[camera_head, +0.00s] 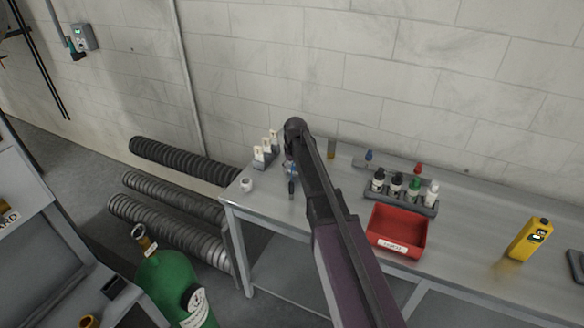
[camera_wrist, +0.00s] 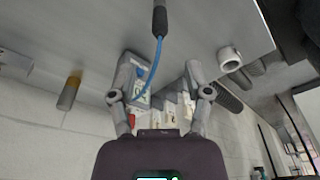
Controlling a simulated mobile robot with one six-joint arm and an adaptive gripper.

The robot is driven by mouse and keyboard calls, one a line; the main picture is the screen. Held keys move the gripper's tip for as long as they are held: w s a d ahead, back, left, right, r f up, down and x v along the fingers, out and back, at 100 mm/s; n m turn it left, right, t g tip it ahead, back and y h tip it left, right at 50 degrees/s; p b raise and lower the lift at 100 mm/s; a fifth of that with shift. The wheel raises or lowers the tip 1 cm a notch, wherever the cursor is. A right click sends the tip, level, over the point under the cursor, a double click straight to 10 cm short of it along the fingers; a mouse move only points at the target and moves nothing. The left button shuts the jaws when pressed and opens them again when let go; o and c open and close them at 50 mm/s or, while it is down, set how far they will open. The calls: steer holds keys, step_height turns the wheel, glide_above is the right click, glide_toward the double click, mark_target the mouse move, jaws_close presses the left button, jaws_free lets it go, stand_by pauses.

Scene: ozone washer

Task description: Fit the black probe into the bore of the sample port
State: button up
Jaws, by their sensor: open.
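The black probe (camera_head: 291,188) lies on the left part of the grey table. It also shows in the wrist view (camera_wrist: 159,18), with a blue cable running from it toward a small blue-marked device. My gripper (camera_wrist: 161,66) is open with nothing between its fingers, and the cable passes across the gap in the picture. The probe lies beyond the fingertips, apart from them. In the head view my arm hides most of the gripper. A white ring-shaped piece with an opening (camera_head: 247,184), also in the wrist view (camera_wrist: 230,60), stands near the table's left edge; I cannot tell if it is the sample port.
White-topped items (camera_head: 264,150) stand behind the probe. A green cylinder (camera_head: 176,284) and ribbed hoses (camera_head: 168,233) are left of the table (camera_head: 262,212).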

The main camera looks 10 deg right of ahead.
steer(key=shift+r, duration=0.25)
steer(key=shift+s, duration=0.15)
stand_by(0.4)
steer(key=s+m+g, duration=0.1)
steer(key=s, duration=2.7)
steer(key=shift+s+f+m+g, duration=0.15)
steer(key=shift+s+m+g, duration=0.25)
steer(key=shift+o, duration=0.4)
steer(key=shift+w, duration=0.1)
step_height(320, 180, up, 3)
steer(key=n+p, duration=0.2)
steer(key=p, duration=0.1)
glide_above(292, 183)
steer(key=shift+w+f, duration=0.1)
steer(key=shift+f, duration=0.1)
steer(key=shift+f, duration=0.1)
step_height(292, 183, down, 8)
steer(key=b, duration=0.9)
steer(key=shift+f, duration=0.25)
